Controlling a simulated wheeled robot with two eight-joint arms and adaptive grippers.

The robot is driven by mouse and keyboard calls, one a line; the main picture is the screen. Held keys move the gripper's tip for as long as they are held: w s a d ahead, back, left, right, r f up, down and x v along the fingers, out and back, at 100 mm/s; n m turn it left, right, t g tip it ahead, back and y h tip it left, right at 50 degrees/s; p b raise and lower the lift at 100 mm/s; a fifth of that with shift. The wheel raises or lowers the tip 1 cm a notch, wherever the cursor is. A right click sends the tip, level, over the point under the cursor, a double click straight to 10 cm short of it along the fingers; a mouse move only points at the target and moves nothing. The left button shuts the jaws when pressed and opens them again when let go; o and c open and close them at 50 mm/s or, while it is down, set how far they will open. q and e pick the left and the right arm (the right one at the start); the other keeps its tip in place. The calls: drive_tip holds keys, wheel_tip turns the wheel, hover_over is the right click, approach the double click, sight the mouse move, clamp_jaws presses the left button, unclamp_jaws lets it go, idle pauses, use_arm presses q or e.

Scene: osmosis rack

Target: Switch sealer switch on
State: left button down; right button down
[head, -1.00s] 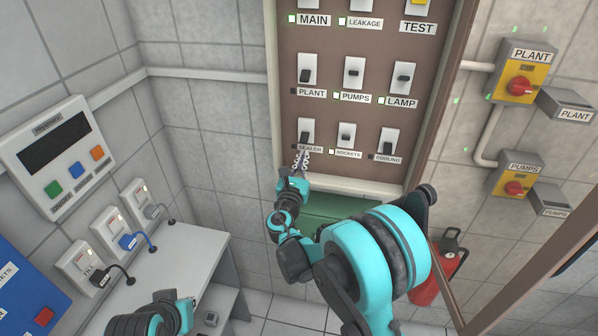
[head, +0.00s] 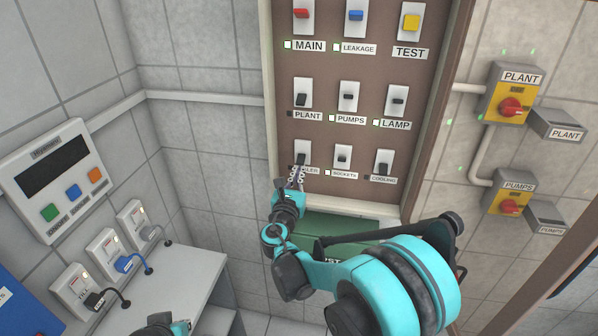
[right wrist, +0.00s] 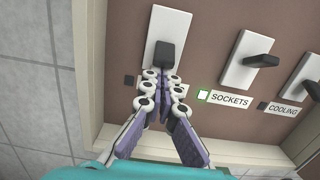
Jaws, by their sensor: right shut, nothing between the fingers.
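The sealer switch (head: 303,148) is the bottom-left switch on the brown panel, a white plate with a black lever. It also shows in the right wrist view (right wrist: 165,22), with its lever (right wrist: 167,54) hanging toward the lower end. The small lamp (right wrist: 128,80) beside its label is dark. My right gripper (head: 298,173) is shut and empty just below the lever; it also shows in the right wrist view (right wrist: 162,88). Its fingertips are at the lever's lower end; I cannot tell whether they touch. They cover much of the label. My left gripper's fingers are out of view.
The sockets switch (head: 343,155) and cooling switch (head: 384,161) are to the right. The plant switch (head: 302,93) is above. The panel's frame (head: 269,130) stands close on the left. A grey bench (head: 185,275) with plugs is at lower left.

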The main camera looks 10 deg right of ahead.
sight(300, 163)
drive_tip(key=shift+s+r+g+p, duration=0.1)
drive_tip(key=shift+r+g+p, duration=0.15)
drive_tip(key=shift+g+p, duration=0.1)
drive_tip(key=r+g+p, duration=0.1)
drive_tip(key=p, duration=0.1)
drive_tip(key=r+g+y+p, duration=0.1)
drive_tip(key=g+p, duration=0.1)
drive_tip(key=p, duration=0.1)
drive_tip(key=r+g+y+p, duration=0.1)
drive_tip(key=g+p, duration=0.1)
drive_tip(key=p, duration=0.1)
drive_tip(key=shift+s+a+r, duration=0.15)
drive_tip(key=shift+s+a, duration=0.05)
drive_tip(key=shift+s, duration=0.2)
drive_tip(key=shift+g+y+p, duration=0.3)
drive_tip(key=shift+g+y, duration=0.05)
drive_tip(key=shift+y, duration=0.05)
drive_tip(key=shift+r, duration=0.55)
